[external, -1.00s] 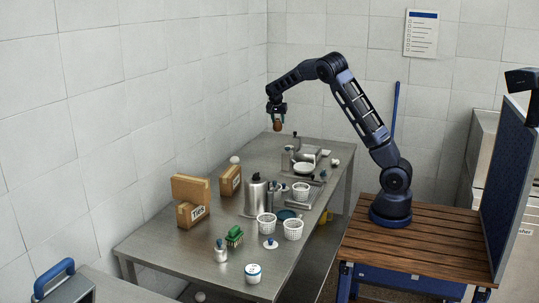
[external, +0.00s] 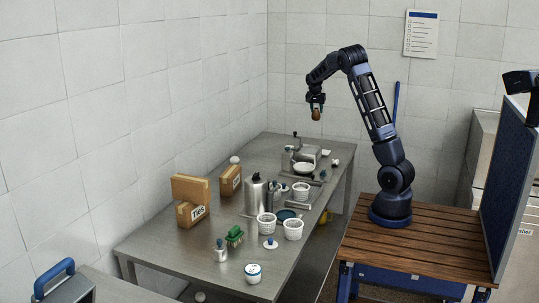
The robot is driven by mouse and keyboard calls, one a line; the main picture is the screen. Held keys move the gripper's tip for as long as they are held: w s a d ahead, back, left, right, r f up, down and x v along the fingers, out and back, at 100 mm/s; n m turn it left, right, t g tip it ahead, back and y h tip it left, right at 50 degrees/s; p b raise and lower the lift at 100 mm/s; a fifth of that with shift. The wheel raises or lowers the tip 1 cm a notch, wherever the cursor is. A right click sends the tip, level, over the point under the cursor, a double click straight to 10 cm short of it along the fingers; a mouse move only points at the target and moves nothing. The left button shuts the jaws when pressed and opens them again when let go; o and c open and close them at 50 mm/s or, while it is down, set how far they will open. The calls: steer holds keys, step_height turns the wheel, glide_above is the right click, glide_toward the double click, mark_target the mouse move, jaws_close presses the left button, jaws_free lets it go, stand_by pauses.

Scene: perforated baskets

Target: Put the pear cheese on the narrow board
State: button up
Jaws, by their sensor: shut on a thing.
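My gripper (external: 316,108) is shut on a small brown, pear-shaped thing, which looks like the pear cheese (external: 316,116). It hangs well above the far end of the steel table (external: 178,246), clear of everything. I cannot clearly pick out the narrow board. A small pale flat piece (external: 325,153) lies at the far right of the table, but it is too small to tell whether it is a board.
White perforated baskets (external: 293,229) stand along the table's right side, near a steel canister (external: 255,194). Cardboard boxes (external: 191,199) are at the left. A pale bowl (external: 303,168) and a grey metal device (external: 308,153) are at the far end. The front left is bare.

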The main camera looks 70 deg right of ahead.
steer(key=shift+s+d, duration=0.6)
steer(key=shift+s, duration=0.25)
step_height(320, 180, down, 20)
steer(key=shift+s+r, duration=0.1)
steer(key=shift+c, duration=0.2)
steer(key=o, duration=1)
steer(key=shift+o, duration=0.3)
